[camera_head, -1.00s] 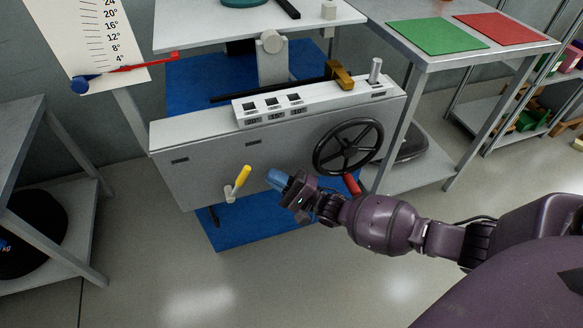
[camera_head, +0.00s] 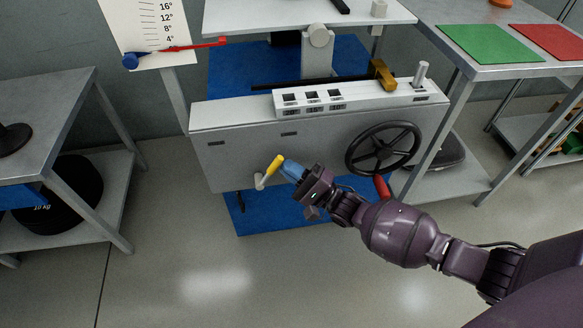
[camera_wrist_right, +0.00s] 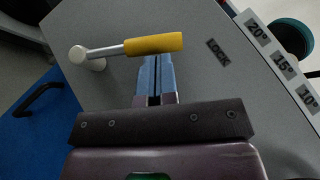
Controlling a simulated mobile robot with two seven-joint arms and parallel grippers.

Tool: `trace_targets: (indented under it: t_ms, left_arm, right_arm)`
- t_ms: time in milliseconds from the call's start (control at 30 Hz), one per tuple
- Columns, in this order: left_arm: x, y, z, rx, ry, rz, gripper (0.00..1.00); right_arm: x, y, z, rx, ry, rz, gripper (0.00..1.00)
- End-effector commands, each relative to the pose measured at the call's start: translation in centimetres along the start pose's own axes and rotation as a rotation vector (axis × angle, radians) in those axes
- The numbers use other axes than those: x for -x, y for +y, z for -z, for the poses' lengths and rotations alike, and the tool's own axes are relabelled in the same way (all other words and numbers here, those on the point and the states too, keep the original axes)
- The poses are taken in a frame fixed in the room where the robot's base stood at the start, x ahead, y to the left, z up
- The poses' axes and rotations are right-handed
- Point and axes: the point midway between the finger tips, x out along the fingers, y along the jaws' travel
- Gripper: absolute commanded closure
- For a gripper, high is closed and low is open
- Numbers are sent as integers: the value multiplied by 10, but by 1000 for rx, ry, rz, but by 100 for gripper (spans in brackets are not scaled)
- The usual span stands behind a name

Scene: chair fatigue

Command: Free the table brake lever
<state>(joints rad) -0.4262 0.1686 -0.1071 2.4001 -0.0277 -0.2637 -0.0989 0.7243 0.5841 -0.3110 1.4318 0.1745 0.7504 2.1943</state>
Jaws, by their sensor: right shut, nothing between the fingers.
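The brake lever (camera_head: 269,171) has a yellow grip and a pale metal arm on a round pivot, on the front of the grey machine panel (camera_head: 320,145). Its yellow grip points up and right in the head view. In the right wrist view the yellow grip (camera_wrist_right: 153,44) lies across the tips of my blue fingers, beside a "LOCK" label (camera_wrist_right: 218,52). My right gripper (camera_head: 288,168) is shut with nothing between its fingers, its tips close to the grip. I cannot tell if they touch. My left gripper is not in view.
A black handwheel (camera_head: 383,148) with a red handle is on the panel, right of the lever. A brass-coloured block (camera_head: 383,74) sits on top. A grey side table (camera_head: 45,110) stands left. A blue mat (camera_head: 280,218) lies below. Open floor is in front.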

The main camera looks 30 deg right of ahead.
Motion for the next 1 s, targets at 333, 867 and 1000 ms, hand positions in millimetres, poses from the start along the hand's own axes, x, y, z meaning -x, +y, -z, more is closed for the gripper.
trace_targets:
  t_ms: [333,867,1000]
  left_arm:
    - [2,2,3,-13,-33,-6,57]
    - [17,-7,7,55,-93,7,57]
    - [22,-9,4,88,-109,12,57]
  right_arm:
    - [-8,-7,-3,39,-3,-48,100]
    - [-45,-25,-24,252,-9,-339,100]
    - [-54,-21,-31,324,-6,-452,100]
